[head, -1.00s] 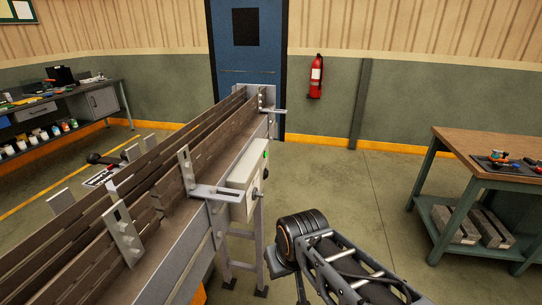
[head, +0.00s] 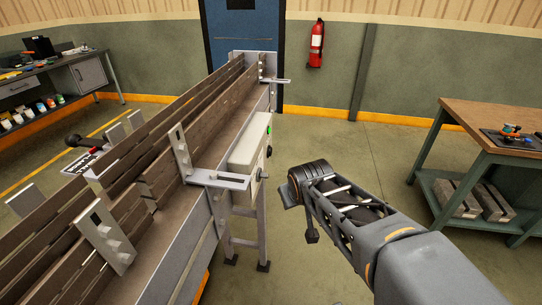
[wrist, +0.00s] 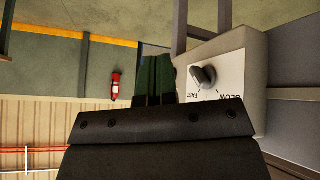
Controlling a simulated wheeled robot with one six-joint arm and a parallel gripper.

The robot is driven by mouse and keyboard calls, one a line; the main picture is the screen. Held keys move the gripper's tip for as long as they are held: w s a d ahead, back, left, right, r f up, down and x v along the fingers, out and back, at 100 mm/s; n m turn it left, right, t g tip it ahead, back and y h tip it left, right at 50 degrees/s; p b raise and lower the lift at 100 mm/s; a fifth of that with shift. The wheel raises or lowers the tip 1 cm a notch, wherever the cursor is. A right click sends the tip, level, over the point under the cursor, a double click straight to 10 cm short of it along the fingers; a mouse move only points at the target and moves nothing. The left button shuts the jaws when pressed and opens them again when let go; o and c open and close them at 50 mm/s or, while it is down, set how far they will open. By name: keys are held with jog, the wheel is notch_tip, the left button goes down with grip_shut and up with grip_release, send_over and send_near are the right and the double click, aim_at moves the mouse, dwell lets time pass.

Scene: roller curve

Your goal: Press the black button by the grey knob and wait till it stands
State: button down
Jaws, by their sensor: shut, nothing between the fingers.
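The grey control box (head: 247,146) is fixed to the side of the conveyor. Its edge shows a green button (head: 269,130), a small dark spot that looks like the black button (head: 269,151), and the knob (head: 264,175) lower down. In the wrist view the grey knob (wrist: 203,76) sits on a white plate marked FAST and SLOW; the black button does not show there. My gripper (wrist: 157,72) is shut and empty, beside the plate and apart from the knob in the picture. In the head view my arm's end is right of the box; the fingertips are hard to make out.
The conveyor (head: 190,215) with wooden side rails runs from front left to the blue door (head: 242,35). A workbench (head: 490,122) stands at right, a dark bench (head: 45,92) at left. A red extinguisher (head: 317,43) hangs on the wall. The floor between box and workbench is clear.

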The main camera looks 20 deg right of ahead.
aim_at(270, 152)
jog(key=w+d+f+n+t+y+b, duration=0.2)
jog(key=w+d+n+t+y+b, duration=0.1)
jog(key=w, duration=0.6)
jog(key=w+d+f+n+t+y+b, duration=0.2)
jog(key=w+d+n+t+b, duration=0.3)
jog(key=w+d+n+t, duration=0.3)
jog(key=shift+w+d+f+n+y, duration=0.4)
jog(key=shift+w+d+n+y, duration=0.25)
jog(key=shift+w+d, duration=0.4)
jog(key=shift+w+a, duration=0.15)
jog(key=shift+a, duration=0.05)
jog(key=w+a+b, duration=0.1)
jog(key=w+a, duration=0.3)
jog(key=a, duration=0.3)
jog(key=shift+a, duration=0.25)
jog(key=shift+w+a+b, duration=0.15)
jog(key=shift+b, duration=0.25)
jog(key=shift+w+a, duration=0.15)
jog(key=shift+a, duration=0.1)
